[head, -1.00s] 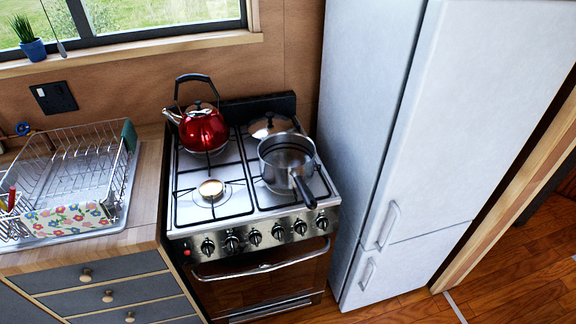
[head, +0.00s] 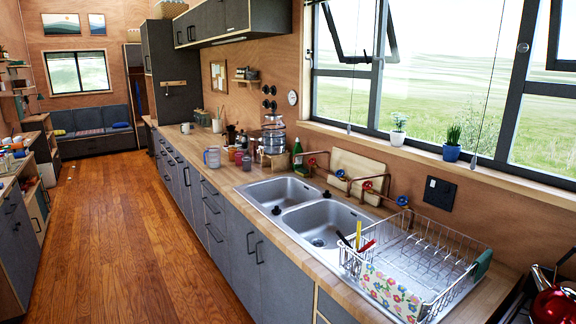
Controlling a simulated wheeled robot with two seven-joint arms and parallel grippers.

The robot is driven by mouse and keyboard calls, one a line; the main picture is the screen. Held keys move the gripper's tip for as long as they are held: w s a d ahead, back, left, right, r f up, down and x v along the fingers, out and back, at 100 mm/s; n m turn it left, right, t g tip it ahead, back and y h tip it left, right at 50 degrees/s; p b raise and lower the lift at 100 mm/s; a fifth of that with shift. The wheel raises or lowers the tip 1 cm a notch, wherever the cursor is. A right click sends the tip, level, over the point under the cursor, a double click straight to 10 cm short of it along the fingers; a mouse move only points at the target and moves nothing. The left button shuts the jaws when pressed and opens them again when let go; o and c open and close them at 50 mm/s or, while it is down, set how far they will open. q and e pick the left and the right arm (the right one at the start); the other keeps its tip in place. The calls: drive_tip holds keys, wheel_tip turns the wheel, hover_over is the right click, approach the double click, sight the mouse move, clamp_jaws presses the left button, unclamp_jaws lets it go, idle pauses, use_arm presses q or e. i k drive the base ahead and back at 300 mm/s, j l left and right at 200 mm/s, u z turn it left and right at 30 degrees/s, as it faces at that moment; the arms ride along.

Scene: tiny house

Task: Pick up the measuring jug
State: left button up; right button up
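A small clear, greyish jug (head: 212,157), which looks like the measuring jug, stands upright near the front edge of the wooden counter, beyond the sink. It is small in the head view, so its markings cannot be made out. Neither of my grippers is in view, and nothing is touching the jug.
Several small jars (head: 236,154) and a stacked clear container (head: 273,136) stand right of the jug. A double sink (head: 320,218) and a wire dish rack (head: 425,255) are nearer. A red kettle (head: 553,305) is at lower right. The wooden floor (head: 130,230) along the cabinets is clear.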

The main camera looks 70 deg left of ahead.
sight(214, 152)
drive_tip(key=u, duration=2.8)
drive_tip(key=z, duration=0.25)
drive_tip(key=i+j+z, duration=0.25)
drive_tip(key=i+z, duration=0.25)
drive_tip(key=i+j+z, duration=0.25)
drive_tip(key=j+z, duration=0.25)
drive_tip(key=l, duration=0.15)
